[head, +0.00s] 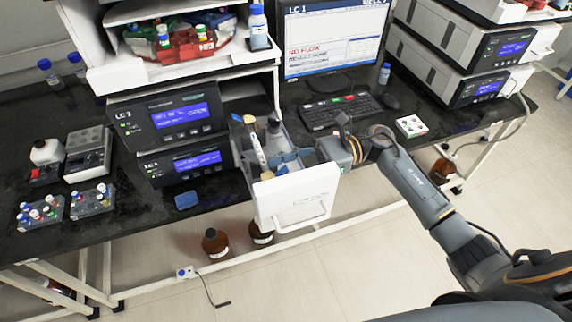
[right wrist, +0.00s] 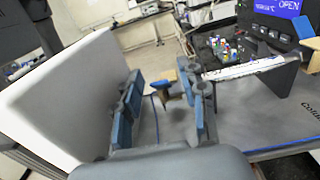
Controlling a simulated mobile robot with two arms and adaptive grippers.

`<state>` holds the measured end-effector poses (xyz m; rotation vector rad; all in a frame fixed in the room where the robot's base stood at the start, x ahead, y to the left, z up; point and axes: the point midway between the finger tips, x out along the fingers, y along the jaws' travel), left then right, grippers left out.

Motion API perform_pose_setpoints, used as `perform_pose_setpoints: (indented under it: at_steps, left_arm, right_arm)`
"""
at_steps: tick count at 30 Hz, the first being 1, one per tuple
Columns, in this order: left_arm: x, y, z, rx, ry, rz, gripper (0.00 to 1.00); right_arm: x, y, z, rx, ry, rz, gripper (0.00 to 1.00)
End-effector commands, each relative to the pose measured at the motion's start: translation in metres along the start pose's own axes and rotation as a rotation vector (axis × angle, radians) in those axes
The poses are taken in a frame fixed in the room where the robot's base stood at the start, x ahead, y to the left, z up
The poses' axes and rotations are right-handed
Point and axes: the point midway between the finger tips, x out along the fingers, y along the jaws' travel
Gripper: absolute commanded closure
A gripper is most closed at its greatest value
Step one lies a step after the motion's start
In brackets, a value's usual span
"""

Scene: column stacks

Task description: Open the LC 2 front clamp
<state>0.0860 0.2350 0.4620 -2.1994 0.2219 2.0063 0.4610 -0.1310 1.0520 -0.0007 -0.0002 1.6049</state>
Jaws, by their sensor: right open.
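The LC 2 stack (head: 165,120) stands on the left of the bench. To its right a grey drawer with a white front panel (head: 295,195) is pulled out; the panel also shows in the right wrist view (right wrist: 60,95). My right gripper (head: 287,160) reaches into the drawer from the right. In the right wrist view my right gripper (right wrist: 165,104) is open, its blue-padded fingers apart. A small blue-topped lever (right wrist: 161,87), apparently the front clamp, shows between or beyond them. I cannot tell whether they touch it. My left gripper is not in view.
A keyboard (head: 341,112) and a monitor (head: 333,40) are behind the drawer. Vial racks (head: 92,201) stand at the left. Brown bottles (head: 215,243) are on the floor below. A blue block (head: 187,200) lies near the bench edge.

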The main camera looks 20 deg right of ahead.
Motion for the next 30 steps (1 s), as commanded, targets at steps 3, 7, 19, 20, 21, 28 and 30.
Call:
perform_pose_setpoints:
  at_steps: [3, 7, 19, 20, 21, 28, 30]
  left_arm:
    - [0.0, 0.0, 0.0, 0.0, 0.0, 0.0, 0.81]
    - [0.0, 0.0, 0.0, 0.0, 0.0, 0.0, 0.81]
    - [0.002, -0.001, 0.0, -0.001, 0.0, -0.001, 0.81]
    - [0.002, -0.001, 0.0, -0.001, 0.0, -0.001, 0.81]
    - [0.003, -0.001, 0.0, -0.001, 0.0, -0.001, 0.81]
    - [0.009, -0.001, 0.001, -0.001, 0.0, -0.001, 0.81]
    - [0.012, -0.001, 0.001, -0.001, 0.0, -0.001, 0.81]
  right_arm:
    - [0.0, 0.0, 0.0, 0.0, 0.0, 0.0, 0.58]
    - [0.0, 0.0, 0.0, 0.001, 0.0, 0.0, 0.85]
    - [0.0, 0.0, 0.0, 0.0, 0.021, 0.0, 1.0]
    - [0.0, 0.0, 0.0, -0.001, 0.029, 0.0, 1.0]
    - [0.001, 0.0, 0.001, -0.001, 0.041, 0.001, 1.0]
    - [0.005, 0.0, 0.005, -0.006, 0.174, 0.002, 1.0]
    - [0.007, 0.001, 0.006, -0.006, 0.232, 0.002, 1.0]
